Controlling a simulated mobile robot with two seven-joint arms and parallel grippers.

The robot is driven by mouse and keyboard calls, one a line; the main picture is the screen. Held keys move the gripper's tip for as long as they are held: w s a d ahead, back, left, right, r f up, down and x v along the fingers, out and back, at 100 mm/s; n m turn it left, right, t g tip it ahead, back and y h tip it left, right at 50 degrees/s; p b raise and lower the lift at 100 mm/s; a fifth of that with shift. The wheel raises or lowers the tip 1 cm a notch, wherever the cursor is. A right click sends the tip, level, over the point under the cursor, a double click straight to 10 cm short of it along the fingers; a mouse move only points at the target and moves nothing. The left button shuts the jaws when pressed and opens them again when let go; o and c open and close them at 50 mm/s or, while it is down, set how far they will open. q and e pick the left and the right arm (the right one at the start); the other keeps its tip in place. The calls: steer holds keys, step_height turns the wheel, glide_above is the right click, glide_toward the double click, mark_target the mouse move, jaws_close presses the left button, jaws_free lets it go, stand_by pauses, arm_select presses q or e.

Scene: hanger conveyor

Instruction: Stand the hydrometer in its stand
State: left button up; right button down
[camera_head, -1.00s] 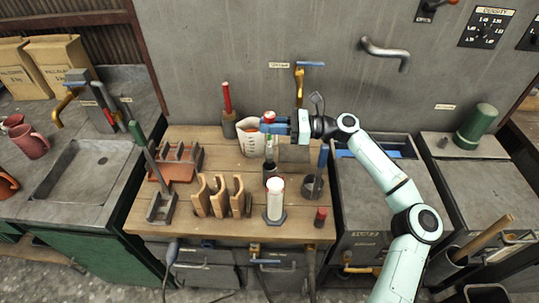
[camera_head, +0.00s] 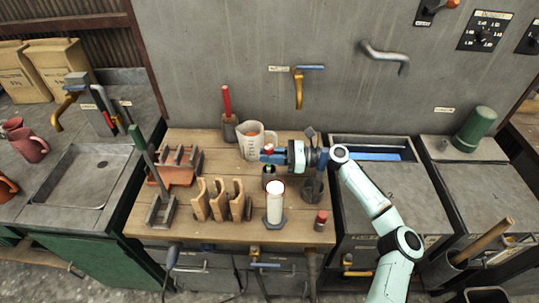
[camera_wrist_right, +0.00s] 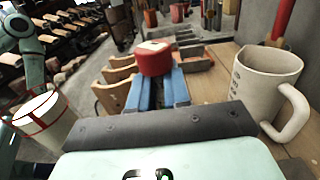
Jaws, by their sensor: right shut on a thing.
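The hydrometer shows as a red cap (camera_head: 268,147) at the tips of my right gripper in the head view; the cap also shows in the right wrist view (camera_wrist_right: 153,59). My right gripper (camera_head: 270,154) has blue fingers and is shut on it. My left gripper is not in view.
A white jug (camera_head: 252,147) stands just behind the gripper. A white cylinder (camera_head: 275,206) on a dark base stands in front of the stand. A dark cup (camera_head: 313,189) is to the right, and wooden racks (camera_head: 219,204) are to the left.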

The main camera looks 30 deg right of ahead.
steer(key=shift+f, duration=0.2)
steer(key=c, duration=1.1)
jaws_free()
steer(key=shift+r, duration=0.1)
steer(key=shift+d+r, duration=0.1)
steer(key=shift+d, duration=0.1)
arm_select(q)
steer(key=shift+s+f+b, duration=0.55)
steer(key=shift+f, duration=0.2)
arm_select(e)
steer(key=v, duration=1.1)
steer(key=shift+s+d, duration=0.2)
steer(key=shift+d, duration=0.1)
